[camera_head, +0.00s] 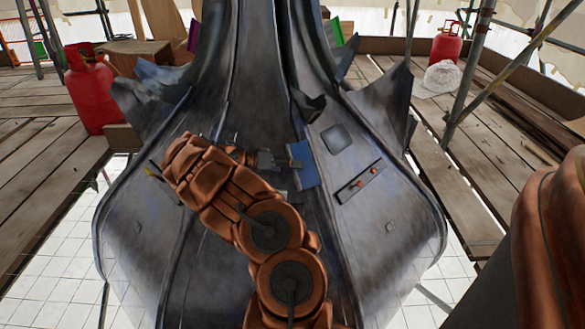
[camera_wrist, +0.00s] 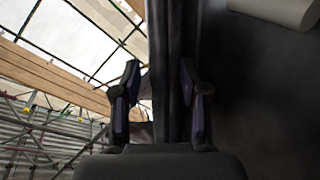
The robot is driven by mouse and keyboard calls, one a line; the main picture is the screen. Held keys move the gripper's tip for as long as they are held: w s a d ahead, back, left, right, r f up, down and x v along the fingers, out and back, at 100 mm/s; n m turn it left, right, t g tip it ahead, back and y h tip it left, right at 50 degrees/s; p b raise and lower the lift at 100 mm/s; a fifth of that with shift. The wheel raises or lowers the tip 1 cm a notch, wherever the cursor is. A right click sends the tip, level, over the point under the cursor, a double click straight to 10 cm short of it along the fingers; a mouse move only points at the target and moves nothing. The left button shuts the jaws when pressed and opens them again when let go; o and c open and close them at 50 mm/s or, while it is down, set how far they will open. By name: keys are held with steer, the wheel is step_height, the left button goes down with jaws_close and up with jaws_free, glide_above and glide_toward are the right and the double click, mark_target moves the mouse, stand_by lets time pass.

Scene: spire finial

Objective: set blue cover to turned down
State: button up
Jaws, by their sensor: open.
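The blue cover (camera_head: 303,165) is a small flat panel on the dark metal spire (camera_head: 260,85), right of the middle seam in the head view. It looks raised at an angle, but its hinge side is hard to tell. My gripper (camera_head: 288,172) is just left of the cover, its fingers pointing right toward it. I cannot tell whether they touch. In the wrist view, the gripper (camera_wrist: 161,90) has its two fingers apart, with a dark upright band (camera_wrist: 173,70) behind or between them. The blue face is not clearly visible there.
Right of the cover are a grey square plate (camera_head: 336,139) and a strip with small red knobs (camera_head: 361,181). A curled dark metal piece (camera_head: 309,106) juts out above the cover. Red gas bottles (camera_head: 90,92) and scaffold poles (camera_head: 473,65) stand on the surrounding plank deck (camera_head: 40,150).

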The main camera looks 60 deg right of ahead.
step_height(320, 180, up, 10)
steer(key=shift+r, duration=0.1)
stand_by(0.4)
steer(key=w+a+r+p, duration=0.1)
steer(key=w+a+r, duration=0.1)
steer(key=a+r, duration=0.3)
steer(key=shift+a+r+p, duration=0.2)
steer(key=shift+r+p, duration=0.15)
steer(key=shift+r, duration=0.5)
stand_by(0.6)
steer(key=shift+s, duration=0.1)
steer(key=shift+c, duration=0.2)
